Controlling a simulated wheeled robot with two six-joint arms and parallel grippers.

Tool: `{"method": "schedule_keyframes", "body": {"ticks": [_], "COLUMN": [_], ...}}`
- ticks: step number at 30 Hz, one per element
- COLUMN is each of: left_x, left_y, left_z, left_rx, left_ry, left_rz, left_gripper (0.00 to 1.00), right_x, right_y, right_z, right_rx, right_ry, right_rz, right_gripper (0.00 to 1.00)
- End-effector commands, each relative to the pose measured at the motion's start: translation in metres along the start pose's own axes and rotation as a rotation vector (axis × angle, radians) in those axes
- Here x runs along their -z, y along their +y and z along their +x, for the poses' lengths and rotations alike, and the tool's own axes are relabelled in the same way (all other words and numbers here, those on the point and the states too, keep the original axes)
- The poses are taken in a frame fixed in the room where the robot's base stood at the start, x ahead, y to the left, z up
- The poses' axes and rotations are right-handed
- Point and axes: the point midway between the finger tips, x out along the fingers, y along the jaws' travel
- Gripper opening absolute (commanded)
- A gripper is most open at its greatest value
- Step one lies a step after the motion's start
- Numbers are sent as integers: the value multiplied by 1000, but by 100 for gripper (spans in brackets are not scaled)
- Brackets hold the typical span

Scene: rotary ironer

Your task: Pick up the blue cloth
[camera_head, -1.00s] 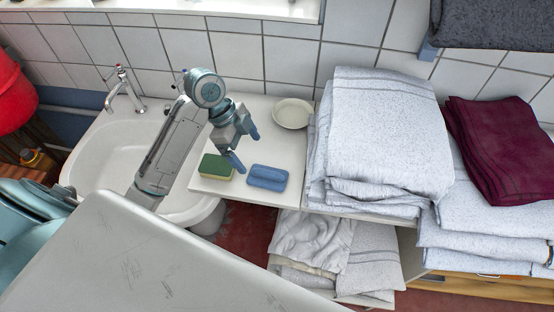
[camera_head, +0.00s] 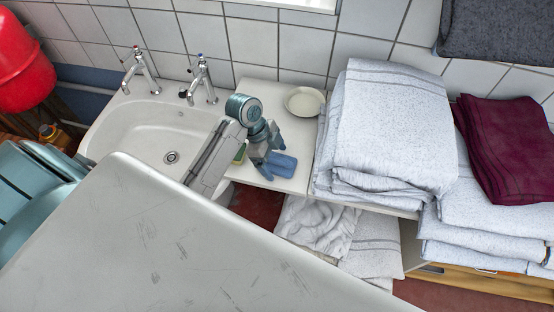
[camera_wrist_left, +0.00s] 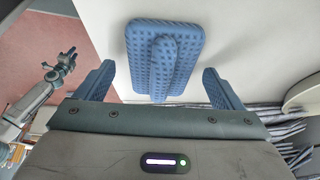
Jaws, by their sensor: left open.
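The blue cloth (camera_head: 284,172) lies folded on the white counter (camera_head: 292,133) beside the sink, partly hidden by my left gripper in the head view. In the left wrist view the cloth (camera_wrist_left: 150,50) is a textured blue pad with a narrower fold on top. My left gripper (camera_head: 267,164) is at its left side. In the left wrist view the left gripper (camera_wrist_left: 160,85) is open and empty, with the cloth ahead of its fingers, not between them. What looks like my right gripper (camera_wrist_left: 62,65) is small at the left there; its jaws are unclear.
A green sponge (camera_head: 240,153) is mostly hidden behind my left arm. A pale plate (camera_head: 304,102) stands behind the cloth. Stacked white towels (camera_head: 390,120) stand close on the right. The sink (camera_head: 150,132) with two taps is on the left.

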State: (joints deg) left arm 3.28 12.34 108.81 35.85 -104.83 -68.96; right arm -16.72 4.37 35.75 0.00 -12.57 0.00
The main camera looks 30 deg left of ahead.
Motion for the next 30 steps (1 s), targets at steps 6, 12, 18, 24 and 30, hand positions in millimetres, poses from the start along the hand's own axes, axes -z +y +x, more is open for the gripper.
{"method": "schedule_keyframes", "body": {"ticks": [6, 12, 18, 24, 30], "left_x": [0, 0, 0, 1, 8], "left_y": [0, 0, 0, -1, -2], "left_z": [0, 0, 0, -3, -20], "left_rx": [1, 1, 1, 3, 5], "left_ry": [0, 0, 0, 0, 0], "left_rz": [0, 0, 0, 1, 2], "left_gripper": [85, 46, 41, 41, 41], "right_x": [-10, -12, -12, -12, -12], "right_y": [0, 1, 4, 6, 5], "right_z": [0, 0, 0, 2, 14], "right_rx": [0, -1, -4, -6, -6], "right_ry": [-12, -15, -15, -15, -14], "right_rz": [-1, -1, -2, -4, -3], "right_gripper": [32, 32, 32, 32, 32]}}
